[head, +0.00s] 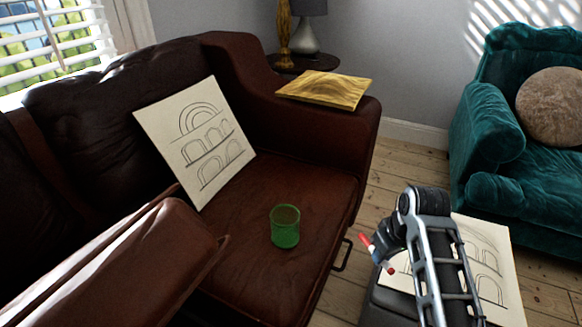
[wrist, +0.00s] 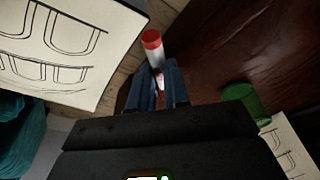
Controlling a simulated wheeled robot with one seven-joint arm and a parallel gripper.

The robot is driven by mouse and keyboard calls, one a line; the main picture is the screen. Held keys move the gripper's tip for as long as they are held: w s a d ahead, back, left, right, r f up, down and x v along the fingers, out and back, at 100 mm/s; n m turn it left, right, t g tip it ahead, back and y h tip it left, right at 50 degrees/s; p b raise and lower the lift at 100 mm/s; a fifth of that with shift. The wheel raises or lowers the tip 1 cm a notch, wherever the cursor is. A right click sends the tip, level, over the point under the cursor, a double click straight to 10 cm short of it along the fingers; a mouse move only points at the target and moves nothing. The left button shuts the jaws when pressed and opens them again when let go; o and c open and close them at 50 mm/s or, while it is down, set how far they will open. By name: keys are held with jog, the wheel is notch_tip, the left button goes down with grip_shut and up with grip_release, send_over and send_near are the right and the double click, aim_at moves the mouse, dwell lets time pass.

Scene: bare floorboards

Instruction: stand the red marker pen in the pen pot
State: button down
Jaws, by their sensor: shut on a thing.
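The green, see-through pen pot (head: 285,228) stands upright on the brown leather sofa seat. It also shows at the right of the wrist view (wrist: 246,101), partly cut off by my gripper's body. My gripper (head: 379,254) is to the right of the pot, apart from it, beyond the seat's front edge. It is shut on the red marker pen (wrist: 152,44), which has a red end and a white body. In the head view the marker (head: 366,240) is tilted, with red showing at both sides of the gripper. The fingers (wrist: 158,88) hide its middle.
A drawing board (head: 195,140) leans on the sofa back behind the pot. Another drawing (head: 490,262) lies beneath my arm. A gold panel (head: 323,89) rests on the sofa arm. A teal armchair (head: 525,190) stands at right. The seat around the pot is clear.

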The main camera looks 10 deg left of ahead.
jog(key=w+a+r+m+t+y+p, duration=0.25)
jog(key=a+r+m, duration=0.25)
jog(key=a+m, duration=0.5)
jog(key=w+a+r+m+t+y+p, duration=0.1)
jog(key=w+a+r+m+t+p, duration=0.4)
jog(key=m, duration=0.9)
jog(key=w+a+r+m+t+y+p, duration=0.1)
jog(key=w+a+r+m+t+p, duration=0.15)
jog(key=a+r+m, duration=0.7)
notch_tip(320, 180, down, 16)
jog(key=d+m+b, duration=0.2)
jog(key=b, duration=0.8)
jog(key=shift+w, duration=0.15)
jog(key=c, duration=1)
grip_release()
